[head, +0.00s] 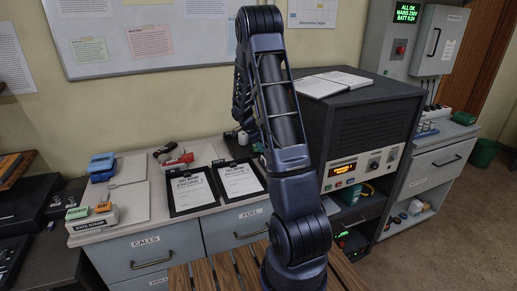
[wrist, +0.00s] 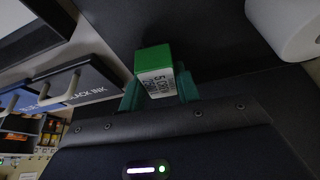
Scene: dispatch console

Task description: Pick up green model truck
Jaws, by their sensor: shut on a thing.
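My gripper (wrist: 158,92) shows in the wrist view, its two green fingers closed on a small block (wrist: 155,72) with a green top and a white side with dark lettering. The block stands out beyond the fingertips. Only this end of it shows, and I cannot tell whether it is the green model truck. In the head view my arm rises in the middle, and my gripper is hidden there. No clear green truck shows in the head view. A small teal-green item (head: 347,194) lies in the open bay of the console, too small to identify.
A blue model vehicle (head: 102,166) and a red and white item (head: 178,160) are on the grey desk, with two black clipboards (head: 188,190). The dark console cabinet (head: 372,125) stands right of my arm. A white roll (wrist: 285,28) and a BLACK INK item (wrist: 85,85) show in the wrist view.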

